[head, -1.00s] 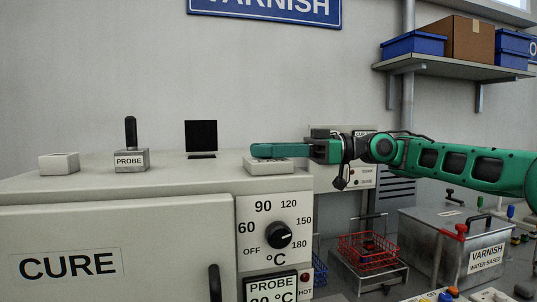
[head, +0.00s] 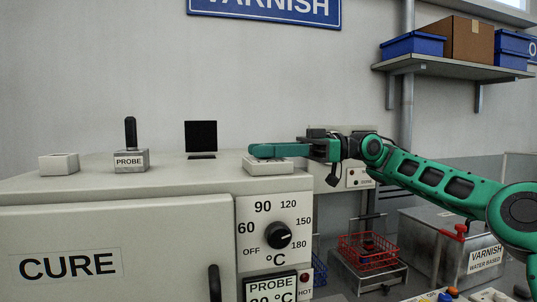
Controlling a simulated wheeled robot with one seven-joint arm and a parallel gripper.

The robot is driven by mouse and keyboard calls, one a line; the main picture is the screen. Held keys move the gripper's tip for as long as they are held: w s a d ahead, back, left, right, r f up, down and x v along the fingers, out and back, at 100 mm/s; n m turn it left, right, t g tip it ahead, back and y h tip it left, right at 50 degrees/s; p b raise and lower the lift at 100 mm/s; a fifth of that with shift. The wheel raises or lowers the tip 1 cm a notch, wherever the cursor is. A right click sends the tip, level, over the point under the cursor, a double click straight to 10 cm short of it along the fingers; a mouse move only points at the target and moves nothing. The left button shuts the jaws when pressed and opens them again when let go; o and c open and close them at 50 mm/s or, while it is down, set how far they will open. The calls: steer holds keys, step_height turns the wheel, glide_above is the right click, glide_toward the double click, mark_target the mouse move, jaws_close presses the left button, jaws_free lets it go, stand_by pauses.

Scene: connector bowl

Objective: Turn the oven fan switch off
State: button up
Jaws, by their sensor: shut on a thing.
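The oven (head: 130,222) is a large pale box marked CURE, on the left. The fan switch (head: 268,168) is a small pale block on the right part of its top, its label partly covered.
A temperature knob (head: 279,235) is on the oven's front. A PROBE block (head: 131,160) with a dark upright handle and a plain pale block (head: 59,164) stand left on the oven top. A red wire basket (head: 367,248) and a VARNISH tank (head: 430,245) are on the right.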

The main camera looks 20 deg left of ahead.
steer(key=shift+w, duration=0.3)
steer(key=o, duration=1.1)
steer(key=shift+c, duration=0.2)
steer(key=v, duration=1.1)
steer(key=shift+w+f, duration=0.1)
